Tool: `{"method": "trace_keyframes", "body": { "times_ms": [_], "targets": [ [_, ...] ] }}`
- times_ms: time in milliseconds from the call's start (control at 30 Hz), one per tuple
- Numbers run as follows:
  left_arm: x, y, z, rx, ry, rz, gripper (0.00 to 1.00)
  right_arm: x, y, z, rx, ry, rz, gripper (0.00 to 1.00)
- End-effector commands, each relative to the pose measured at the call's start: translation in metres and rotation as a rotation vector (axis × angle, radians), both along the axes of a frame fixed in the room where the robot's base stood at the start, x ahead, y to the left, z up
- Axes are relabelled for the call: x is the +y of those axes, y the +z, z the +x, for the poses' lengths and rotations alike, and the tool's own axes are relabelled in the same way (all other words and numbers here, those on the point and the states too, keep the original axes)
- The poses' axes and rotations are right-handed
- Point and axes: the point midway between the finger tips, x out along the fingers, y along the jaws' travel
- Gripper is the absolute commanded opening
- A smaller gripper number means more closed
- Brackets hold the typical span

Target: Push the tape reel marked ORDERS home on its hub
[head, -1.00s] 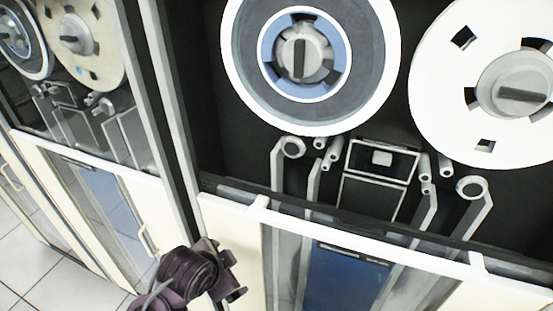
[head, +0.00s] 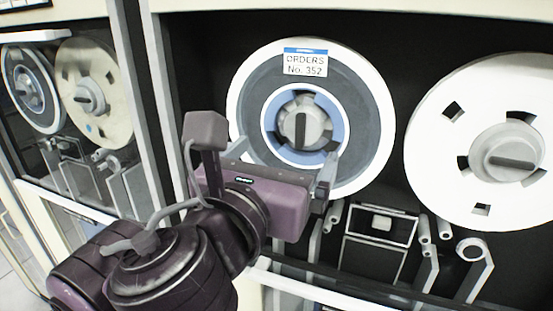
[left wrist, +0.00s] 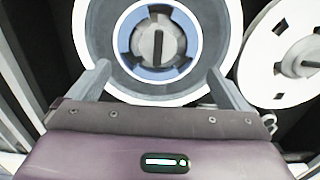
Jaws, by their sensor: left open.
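The ORDERS reel (head: 367,130) is a grey disc with a white rim and a blue inner ring. Its label (head: 305,63), reading "ORDERS No. 352", is at the top. The reel stands upright around a grey hub (head: 300,124) with a dark bar handle. My left gripper (head: 280,152) is open and empty in front of the reel's lower part. In the left wrist view the gripper's fingers (left wrist: 158,70) spread either side of the reel's lower half, with the reel (left wrist: 98,40) and hub (left wrist: 157,43) beyond. I cannot tell the gap to the reel, or how deep it sits.
A white reel (head: 440,160) with a grey hub stands to the right. Below are guide rollers and a framed block (head: 380,235). A frame post (head: 166,130) divides this cabinet from another with two reels at left. My arm covers the lower left.

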Motion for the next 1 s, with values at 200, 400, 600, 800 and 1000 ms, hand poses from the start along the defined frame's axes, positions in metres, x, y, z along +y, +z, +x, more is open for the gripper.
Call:
{"method": "trace_keyframes", "body": {
  "times_ms": [200,400,600,800,1000],
  "targets": [
    [-0.003,0.001,0.016,0.002,0.005,0.004,0.98,0.007,0.007,0.0,0.001,0.001,0.008,0.36],
    [-0.008,-0.004,0.031,0.005,0.003,-0.009,0.98,0.013,-0.008,0.0,0.0,0.001,0.015,0.36],
    [-0.013,-0.005,0.046,0.006,0.004,-0.009,0.98,0.013,-0.023,0.0,0.0,0.002,0.015,0.36],
    [-0.016,-0.003,0.057,0.006,0.003,-0.009,0.98,0.007,-0.031,0.0,0.001,0.003,0.009,0.36],
    [-0.018,-0.001,0.06,0.007,0.003,-0.009,0.98,0.005,-0.032,0.0,0.0,0.002,0.006,0.36]
  ]
}}
